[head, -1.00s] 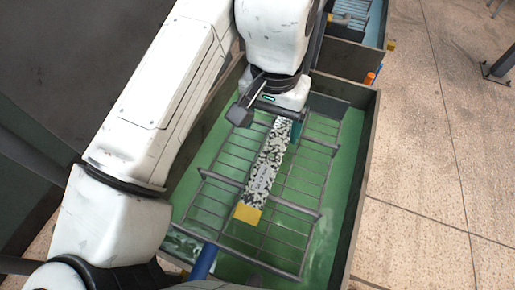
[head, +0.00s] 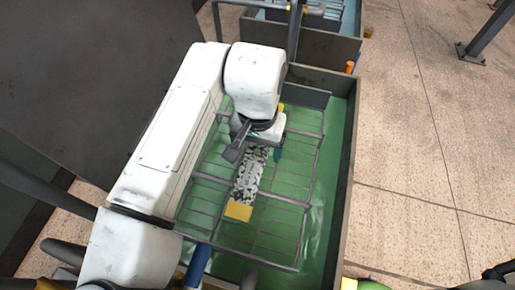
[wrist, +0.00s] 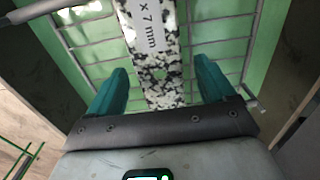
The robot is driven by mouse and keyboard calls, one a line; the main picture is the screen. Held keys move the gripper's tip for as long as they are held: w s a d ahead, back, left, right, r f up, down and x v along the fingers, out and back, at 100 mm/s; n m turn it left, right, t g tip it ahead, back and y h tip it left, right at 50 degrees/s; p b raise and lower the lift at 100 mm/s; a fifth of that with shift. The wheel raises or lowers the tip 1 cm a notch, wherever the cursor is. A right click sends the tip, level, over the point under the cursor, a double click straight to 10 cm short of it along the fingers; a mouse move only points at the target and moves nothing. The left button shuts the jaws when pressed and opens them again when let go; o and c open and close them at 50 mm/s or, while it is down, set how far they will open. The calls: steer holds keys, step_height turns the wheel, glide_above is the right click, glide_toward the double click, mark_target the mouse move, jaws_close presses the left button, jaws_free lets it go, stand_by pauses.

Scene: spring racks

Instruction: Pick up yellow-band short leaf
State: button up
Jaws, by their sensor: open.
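The yellow-band leaf is a flat bar speckled black and white, with a yellow band (head: 238,211) at its near end. It lies on a wire rack (head: 280,201) in a green-floored bin, and its speckled part (head: 250,176) runs under my gripper. The wrist view shows the speckled leaf (wrist: 163,84) with a printed label ending "x 7 mm". My gripper (wrist: 161,72) is open, with one teal finger on each side of the leaf and gaps between.
The bin's dark right wall (head: 346,190) stands beside the rack. Another bin (head: 335,18) lies beyond the far wall. Open tiled floor (head: 420,160) lies to the right.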

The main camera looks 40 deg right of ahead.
steer(key=shift+c, duration=0.4)
steer(key=shift+r, duration=0.1)
jaws_close()
